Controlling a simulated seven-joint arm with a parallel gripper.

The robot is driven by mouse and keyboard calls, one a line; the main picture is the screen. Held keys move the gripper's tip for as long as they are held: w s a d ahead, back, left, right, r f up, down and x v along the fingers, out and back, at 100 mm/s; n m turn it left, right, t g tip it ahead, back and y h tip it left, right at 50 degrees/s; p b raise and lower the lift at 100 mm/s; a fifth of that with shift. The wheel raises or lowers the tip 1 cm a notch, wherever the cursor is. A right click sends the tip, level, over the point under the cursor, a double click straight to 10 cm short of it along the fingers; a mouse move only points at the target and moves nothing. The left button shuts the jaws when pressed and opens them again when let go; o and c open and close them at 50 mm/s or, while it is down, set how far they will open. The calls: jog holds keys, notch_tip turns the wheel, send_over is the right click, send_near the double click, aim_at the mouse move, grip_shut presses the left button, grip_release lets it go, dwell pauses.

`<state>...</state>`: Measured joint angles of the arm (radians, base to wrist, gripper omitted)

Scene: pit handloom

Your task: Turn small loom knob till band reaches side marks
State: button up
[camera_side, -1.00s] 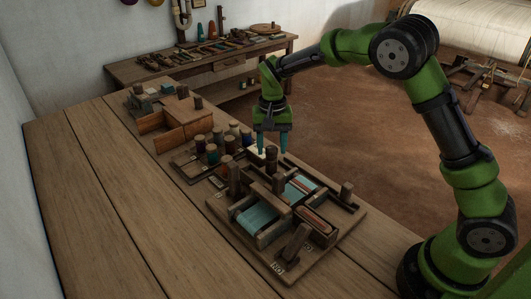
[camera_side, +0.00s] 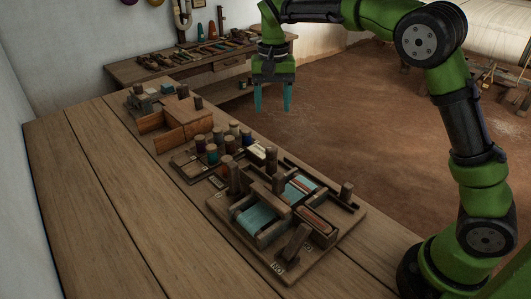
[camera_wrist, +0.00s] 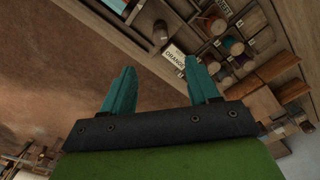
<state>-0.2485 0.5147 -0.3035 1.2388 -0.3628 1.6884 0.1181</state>
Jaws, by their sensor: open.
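The small loom (camera_side: 222,212) is a wooden frame on the near part of the bench, with teal cloth (camera_side: 256,218) in front and a striped teal band (camera_side: 299,187) behind. The side marks are too small to make out. My gripper (camera_side: 273,100) is open and empty, pointing down, well above and behind the loom. In the wrist view its two teal fingers (camera_wrist: 160,76) are apart with nothing between them.
A rack of coloured spools (camera_side: 213,153) stands close behind the loom, with a wooden divided box (camera_side: 172,140) farther back. The wrist view shows a label reading ORANGE (camera_wrist: 174,54). The bench's left side is clear. A tool table (camera_side: 215,62) stands behind.

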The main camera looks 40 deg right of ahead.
jog(key=shift+r, duration=2)
jog(key=s+f+n+t+y, duration=0.1)
jog(key=s+t, duration=0.6)
jog(key=s, duration=1.7)
jog(key=n+y, duration=0.1)
jog(key=n, duration=0.1)
jog(key=shift+s+a+f+n, duration=0.25)
jog(key=shift+s+a+n, duration=0.1)
jog(key=shift+n, duration=0.05)
